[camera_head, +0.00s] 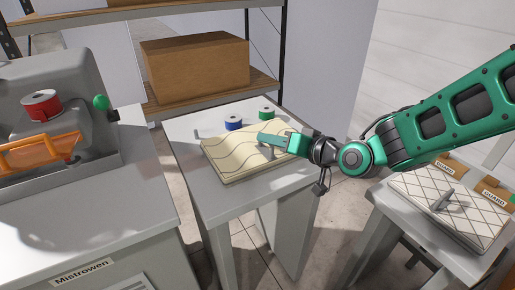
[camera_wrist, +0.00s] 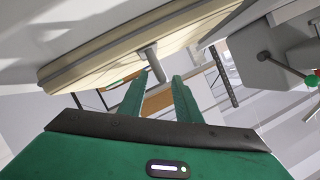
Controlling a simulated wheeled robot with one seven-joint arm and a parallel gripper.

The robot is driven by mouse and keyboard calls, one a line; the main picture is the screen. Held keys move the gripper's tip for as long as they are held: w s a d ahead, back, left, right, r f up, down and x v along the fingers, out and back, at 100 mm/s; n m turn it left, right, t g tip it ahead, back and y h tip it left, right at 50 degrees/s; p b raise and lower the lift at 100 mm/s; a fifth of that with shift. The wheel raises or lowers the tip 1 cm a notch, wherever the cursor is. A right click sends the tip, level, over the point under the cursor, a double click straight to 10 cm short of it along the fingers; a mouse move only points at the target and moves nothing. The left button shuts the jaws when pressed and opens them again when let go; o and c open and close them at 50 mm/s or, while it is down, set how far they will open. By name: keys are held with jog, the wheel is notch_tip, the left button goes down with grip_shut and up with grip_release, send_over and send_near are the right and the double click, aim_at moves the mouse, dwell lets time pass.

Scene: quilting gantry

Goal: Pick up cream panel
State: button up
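The cream panel (camera_head: 238,158) with wavy stitched lines lies on the grey middle table (camera_head: 240,197). In the wrist view its cream edge (camera_wrist: 110,60) runs across the top, and a grey peg-like handle (camera_wrist: 150,58) sticks out from it. My gripper (camera_head: 272,140) is over the right part of the panel in the head view and hides some of it. In the wrist view my gripper (camera_wrist: 162,77) has its two green fingers apart, with the handle's end near or between the fingertips. I cannot tell whether either finger touches the handle.
A blue spool (camera_head: 233,123) and a green spool (camera_head: 266,114) stand behind the panel. A white diamond-quilted panel (camera_head: 470,215) lies on the right table beside boxes marked GUARD (camera_head: 478,168). A grey machine (camera_head: 75,95) stands left, and a cardboard box (camera_head: 195,65) sits on the shelf behind.

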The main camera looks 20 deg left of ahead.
jog(key=shift+x, duration=0.8)
jog(key=shift+c, duration=0.4)
grip_shut()
